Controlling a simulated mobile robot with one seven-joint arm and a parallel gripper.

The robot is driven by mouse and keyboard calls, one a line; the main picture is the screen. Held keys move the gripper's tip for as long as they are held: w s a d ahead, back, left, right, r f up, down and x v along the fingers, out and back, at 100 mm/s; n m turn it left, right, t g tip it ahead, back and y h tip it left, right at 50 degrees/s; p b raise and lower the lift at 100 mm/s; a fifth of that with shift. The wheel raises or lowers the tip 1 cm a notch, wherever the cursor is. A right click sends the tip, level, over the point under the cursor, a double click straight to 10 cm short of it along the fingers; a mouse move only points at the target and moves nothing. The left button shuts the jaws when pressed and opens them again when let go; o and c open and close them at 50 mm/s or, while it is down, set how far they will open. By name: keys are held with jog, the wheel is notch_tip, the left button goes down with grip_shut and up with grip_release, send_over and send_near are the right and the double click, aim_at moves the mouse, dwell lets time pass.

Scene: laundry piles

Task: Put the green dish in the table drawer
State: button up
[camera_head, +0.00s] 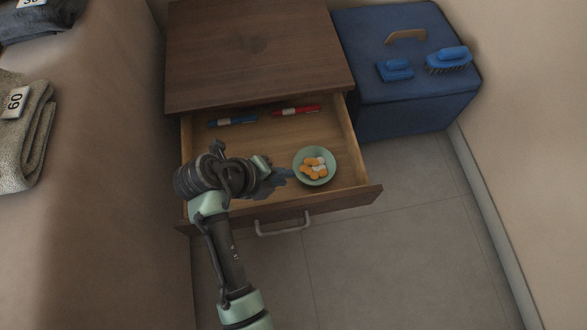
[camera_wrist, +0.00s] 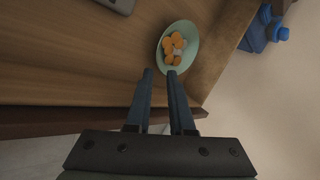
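The green dish (camera_head: 299,178) is a small round bowl holding several orange and white pieces. It is inside the open table drawer (camera_head: 370,195), towards the front right corner, and appears upright on the drawer floor. My gripper (camera_head: 283,173) is over the drawer just left of the dish. In the wrist view, the two fingertips (camera_wrist: 160,72) are apart with nothing between them. The dish (camera_wrist: 188,64) lies just beyond them, and the right fingertip overlaps its near rim. I cannot tell whether they touch.
A blue marker (camera_head: 232,121) and a red marker (camera_head: 297,110) lie at the drawer's back. A blue box (camera_head: 400,120) with two blue brushes stands right of the wooden table (camera_head: 260,50). Folded towels (camera_head: 25,150) lie at left. Floor in front (camera_head: 400,260) is clear.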

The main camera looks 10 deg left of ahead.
jog(key=shift+p+v, duration=0.85)
jog(key=shift+v, duration=1.5)
jog(key=w+r+n+t+y, duration=0.3)
jog(key=w+r+n+t, duration=0.4)
jog(key=r, duration=0.8)
jog(key=w+r+n+t+y, duration=0.25)
jog(key=w+r+n, duration=0.5)
jog(key=r, duration=0.75)
notch_tip(320, 180, up, 12)
jog(key=d+n+t, duration=0.2)
jog(key=t, duration=0.2)
jog(key=s+d+r+n+t, duration=0.3)
jog(key=s+r+n+t, duration=0.1)
jog(key=r, duration=0.7)
jog(key=s+d+r+n+t, duration=0.3)
jog(key=s+r+n+t, duration=0.2)
jog(key=r, duration=0.7)
jog(key=s+n, duration=0.2)
jog(key=s, duration=0.2)
jog(key=shift+s, duration=0.25)
jog(key=shift+d+r, duration=0.1)
jog(key=shift+d, duration=0.05)
